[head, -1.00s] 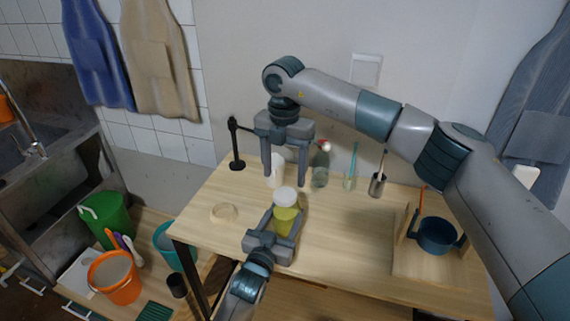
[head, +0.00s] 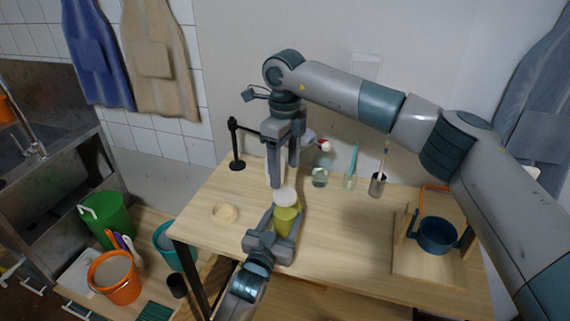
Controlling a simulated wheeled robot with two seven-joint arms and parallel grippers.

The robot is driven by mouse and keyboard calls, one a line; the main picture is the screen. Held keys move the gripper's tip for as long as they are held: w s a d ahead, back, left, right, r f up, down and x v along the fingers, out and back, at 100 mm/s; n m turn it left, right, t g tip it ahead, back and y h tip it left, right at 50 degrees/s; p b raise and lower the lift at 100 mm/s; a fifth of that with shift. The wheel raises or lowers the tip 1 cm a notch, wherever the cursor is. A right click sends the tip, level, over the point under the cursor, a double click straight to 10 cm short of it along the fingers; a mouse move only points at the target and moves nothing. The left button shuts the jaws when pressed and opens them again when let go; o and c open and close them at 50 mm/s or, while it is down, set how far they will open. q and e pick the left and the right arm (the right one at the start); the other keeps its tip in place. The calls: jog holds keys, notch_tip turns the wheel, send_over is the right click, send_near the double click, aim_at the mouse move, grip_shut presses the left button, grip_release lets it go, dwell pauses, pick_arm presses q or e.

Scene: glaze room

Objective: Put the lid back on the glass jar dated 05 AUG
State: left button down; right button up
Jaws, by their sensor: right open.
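A glass jar (head: 286,222) with yellow-green contents and a pale whitish top (head: 286,196) stands on the table. I cannot read a date on it or tell whether the top is a lid. My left gripper (head: 284,215) comes from below, its fingers on both sides of the jar and apparently shut on it. My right gripper (head: 284,177) is open and points down, just above and behind the jar, with nothing seen between its fingers.
A black stand (head: 235,150) is at the back left of the table (head: 335,235). A clear bottle (head: 320,177), a glass with a green stick (head: 350,181) and a metal cup (head: 378,186) stand behind. A blue pot (head: 437,236) is at right. The table's middle right is clear.

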aim_at(285, 194)
jog(key=n, duration=0.6)
jog(key=shift+r+n, duration=0.3)
jog(key=shift+n, duration=0.1)
jog(key=shift+f, duration=0.1)
jog(key=shift+f, duration=3.95)
jog(key=c, duration=1.1)
jog(key=shift+c, duration=0.2)
